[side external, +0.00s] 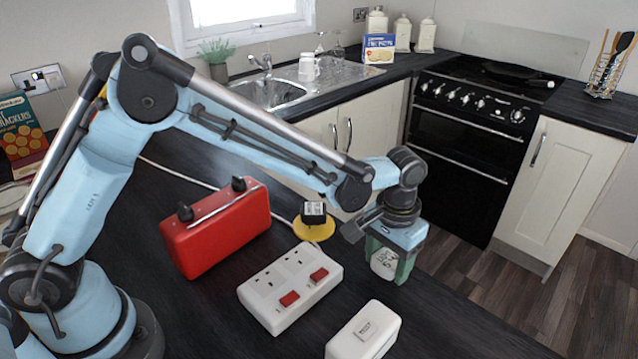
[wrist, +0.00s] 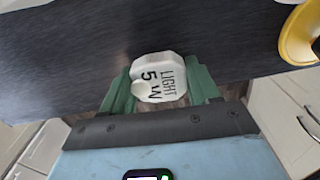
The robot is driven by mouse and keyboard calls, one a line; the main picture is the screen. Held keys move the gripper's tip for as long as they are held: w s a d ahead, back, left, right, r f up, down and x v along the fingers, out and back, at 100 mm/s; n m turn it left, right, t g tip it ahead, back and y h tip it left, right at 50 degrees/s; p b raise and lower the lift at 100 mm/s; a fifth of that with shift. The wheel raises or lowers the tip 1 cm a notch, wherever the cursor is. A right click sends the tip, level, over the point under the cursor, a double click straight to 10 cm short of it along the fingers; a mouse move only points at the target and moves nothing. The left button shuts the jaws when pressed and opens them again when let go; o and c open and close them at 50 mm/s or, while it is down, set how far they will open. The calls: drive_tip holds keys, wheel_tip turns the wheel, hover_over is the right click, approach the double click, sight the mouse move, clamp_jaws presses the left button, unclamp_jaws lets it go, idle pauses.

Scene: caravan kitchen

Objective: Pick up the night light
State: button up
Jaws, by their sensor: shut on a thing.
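The night light (side external: 384,263) is a small white rounded block.
A white double socket (side external: 268,288) with red switches and a white box (side external: 363,333) lie nearby on the worktop (side external: 225,325). A yellow round base (side external: 314,230) with a black block and a red case (side external: 215,228) are left of my gripper. The floor lies beyond the worktop edge.

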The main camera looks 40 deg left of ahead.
sight(387, 259)
drive_tip(key=shift+r, duration=0.1)
drive_tip(key=shift+r, duration=0.55)
wheel_tip(387, 259, up, 3)
drive_tip(key=s+d+r, duration=0.6)
drive_tip(key=s, duration=0.3)
drive_tip(key=s+a+r, duration=0.1)
drive_tip(key=s+a, duration=0.3)
drive_tip(key=a, duration=0.5)
drive_tip(key=s+a+r, duration=0.1)
drive_tip(key=s+a, duration=0.4)
drive_tip(key=a, duration=0.4)
drive_tip(key=shift+n, duration=0.4)
drive_tip(key=shift+f, duration=3.85)
